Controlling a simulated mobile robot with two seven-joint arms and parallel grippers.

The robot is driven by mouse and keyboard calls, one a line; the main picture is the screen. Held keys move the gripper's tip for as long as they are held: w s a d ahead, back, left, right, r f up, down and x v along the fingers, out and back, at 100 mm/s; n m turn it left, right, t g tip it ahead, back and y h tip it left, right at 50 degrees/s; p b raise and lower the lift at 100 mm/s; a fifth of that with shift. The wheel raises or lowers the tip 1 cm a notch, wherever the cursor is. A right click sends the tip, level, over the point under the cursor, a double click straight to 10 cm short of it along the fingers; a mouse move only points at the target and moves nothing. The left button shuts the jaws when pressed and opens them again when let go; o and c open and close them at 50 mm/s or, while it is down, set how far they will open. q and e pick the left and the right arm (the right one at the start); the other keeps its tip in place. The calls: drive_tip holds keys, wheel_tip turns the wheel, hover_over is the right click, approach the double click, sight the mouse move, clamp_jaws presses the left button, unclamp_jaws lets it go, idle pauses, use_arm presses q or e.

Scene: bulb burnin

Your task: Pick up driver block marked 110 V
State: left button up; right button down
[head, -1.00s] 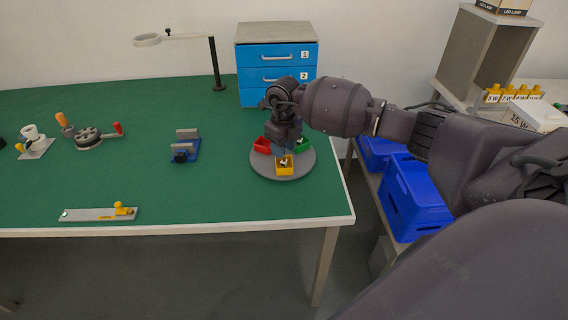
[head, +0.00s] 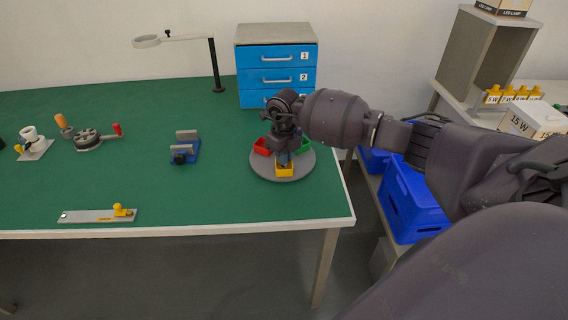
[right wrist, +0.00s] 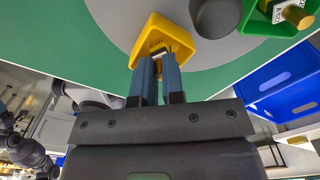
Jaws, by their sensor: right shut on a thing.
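A yellow bin (head: 285,172) stands at the front of a round grey turntable (head: 262,172), with a red bin (head: 261,146) and a green bin (head: 304,146) behind it. My right gripper (head: 284,158) reaches down into the yellow bin. In the right wrist view my right gripper (right wrist: 157,62) is shut on a small labelled block (right wrist: 157,50) inside the yellow bin (right wrist: 150,28). Its marking is too small and covered to read. Another labelled block with a brass part (right wrist: 285,14) sits in the green bin. My left gripper is not in view.
A blue drawer cabinet (head: 278,76) stands behind the turntable. A small blue vise-like fixture (head: 185,150) and a grey bar with a yellow knob (head: 98,215) lie to the left. Blue crates (head: 412,200) stand right of the table.

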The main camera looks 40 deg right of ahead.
drive_tip(key=shift+r, duration=0.15)
drive_tip(key=shift+r, duration=0.35)
use_arm(q)
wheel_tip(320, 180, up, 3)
drive_tip(key=p, duration=0.3)
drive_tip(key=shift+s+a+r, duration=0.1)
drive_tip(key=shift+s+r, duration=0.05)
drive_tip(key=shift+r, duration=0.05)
use_arm(e)
wheel_tip(320, 180, up, 24)
drive_tip(key=shift+f, duration=0.2)
